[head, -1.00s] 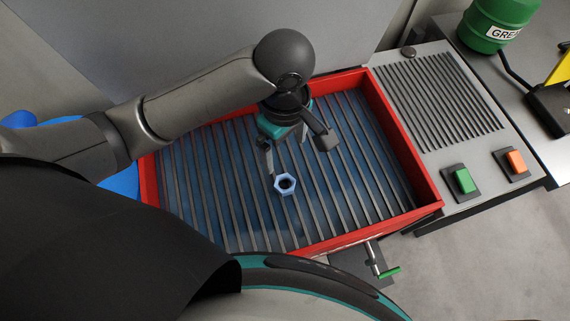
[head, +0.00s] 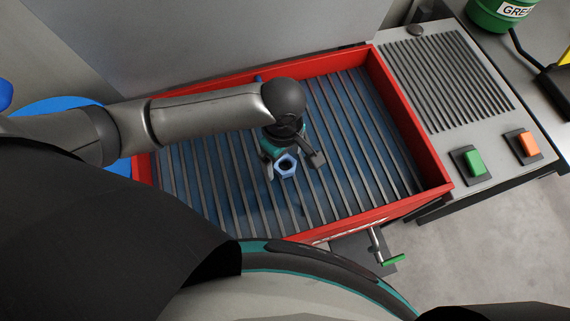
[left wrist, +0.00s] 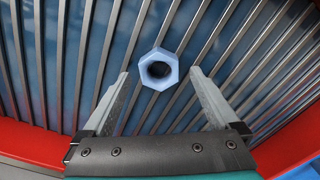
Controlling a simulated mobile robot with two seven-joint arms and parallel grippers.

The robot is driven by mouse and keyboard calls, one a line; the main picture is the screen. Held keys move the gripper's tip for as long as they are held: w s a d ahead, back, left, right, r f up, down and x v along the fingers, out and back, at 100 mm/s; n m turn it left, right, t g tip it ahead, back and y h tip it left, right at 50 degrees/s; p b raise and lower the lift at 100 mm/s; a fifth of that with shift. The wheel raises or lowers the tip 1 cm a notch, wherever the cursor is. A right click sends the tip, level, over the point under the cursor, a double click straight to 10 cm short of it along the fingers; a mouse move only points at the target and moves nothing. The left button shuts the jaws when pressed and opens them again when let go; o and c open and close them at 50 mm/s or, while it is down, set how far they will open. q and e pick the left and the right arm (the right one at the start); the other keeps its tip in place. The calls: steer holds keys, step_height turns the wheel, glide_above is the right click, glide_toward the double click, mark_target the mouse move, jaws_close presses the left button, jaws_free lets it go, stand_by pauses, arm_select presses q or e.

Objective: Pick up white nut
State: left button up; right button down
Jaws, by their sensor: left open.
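The nut (head: 286,174), a pale bluish-white hexagonal ring with a dark hole, lies on the ribbed floor of the red-rimmed tray (head: 385,208). My left gripper (head: 292,167) is open above the tray, with a finger to each side of the nut in the head view. In the left wrist view the nut (left wrist: 144,69) shows centred between and slightly beyond the fingertips of my left gripper (left wrist: 160,74). Nothing is between its jaws. My right gripper is out of view.
A grey panel (head: 495,115) with a green button (head: 474,162) and an orange button (head: 528,144) adjoins the tray's right side. A green canister (head: 490,18) stands at the far right. Dark ribs cross the tray floor, which is otherwise largely clear.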

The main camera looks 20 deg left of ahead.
arm_select(q)
steer(key=shift+f, duration=0.15)
jaws_close()
stand_by(0.7)
